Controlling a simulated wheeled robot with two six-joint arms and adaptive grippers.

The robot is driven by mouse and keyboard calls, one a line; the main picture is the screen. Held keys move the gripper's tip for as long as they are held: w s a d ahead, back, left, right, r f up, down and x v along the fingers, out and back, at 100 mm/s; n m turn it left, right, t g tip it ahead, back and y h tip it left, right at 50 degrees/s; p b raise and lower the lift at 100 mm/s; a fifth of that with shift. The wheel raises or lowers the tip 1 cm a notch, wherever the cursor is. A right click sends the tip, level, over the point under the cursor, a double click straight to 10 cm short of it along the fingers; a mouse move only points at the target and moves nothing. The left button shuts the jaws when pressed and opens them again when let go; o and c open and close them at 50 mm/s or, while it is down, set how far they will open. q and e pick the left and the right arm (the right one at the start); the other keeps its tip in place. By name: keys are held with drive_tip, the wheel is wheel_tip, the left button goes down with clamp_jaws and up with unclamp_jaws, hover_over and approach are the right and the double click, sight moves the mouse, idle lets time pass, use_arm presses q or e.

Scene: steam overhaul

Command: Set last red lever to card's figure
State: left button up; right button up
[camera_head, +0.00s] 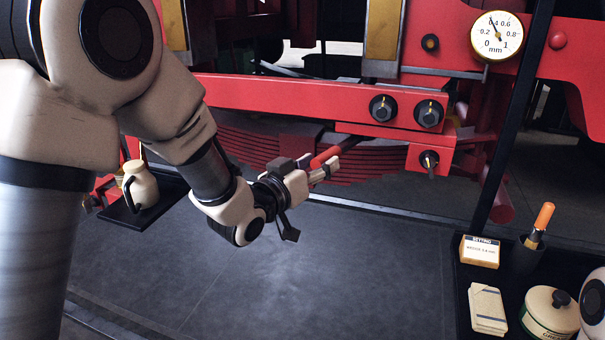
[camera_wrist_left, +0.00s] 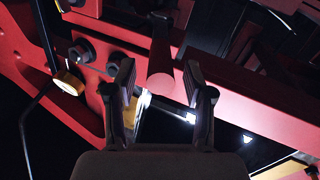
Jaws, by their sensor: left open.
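The red lever (camera_head: 327,155) is a short round red bar by the red frame in the head view. In the left wrist view its round end (camera_wrist_left: 161,88) shows between my fingers. My left gripper (camera_head: 328,169) is open, its fingers on either side of the lever; contact is not clear. It also shows in the wrist view (camera_wrist_left: 160,80). The white dial gauge (camera_head: 497,36), marked in mm, has its needle near 0.4. The setting card (camera_head: 480,251) stands at the lower right; its figure is too small to read surely. My right gripper is out of view.
A dark tray (camera_head: 462,310) at right holds a pale pack (camera_head: 487,308), a green-rimmed pot (camera_head: 550,312) and a cup with an orange-handled tool (camera_head: 543,216). A cream jug (camera_head: 140,186) stands on a small left shelf. Large bolts (camera_head: 383,108) stud the red frame. The grey floor is clear.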

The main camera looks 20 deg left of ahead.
use_arm(q)
drive_tip(key=v, duration=0.7)
drive_tip(key=shift+s+r, duration=0.1)
drive_tip(key=shift+s, duration=0.1)
drive_tip(key=s+f+n+g+y, duration=0.1)
drive_tip(key=s+f+g, duration=0.25)
drive_tip(key=f, duration=1.15)
drive_tip(key=s+f+g+y, duration=0.15)
drive_tip(key=f+g, duration=0.25)
drive_tip(key=f, duration=1)
drive_tip(key=s+a+f+g+y, duration=0.1)
drive_tip(key=s+a+f+g, duration=0.1)
drive_tip(key=s+f+g, duration=0.3)
drive_tip(key=s+a+f+g+y, duration=0.1)
drive_tip(key=s+f+g, duration=0.4)
drive_tip(key=s+f, duration=0.8)
drive_tip(key=s, duration=0.7)
drive_tip(key=shift+a+f, duration=0.2)
drive_tip(key=shift+a, duration=0.2)
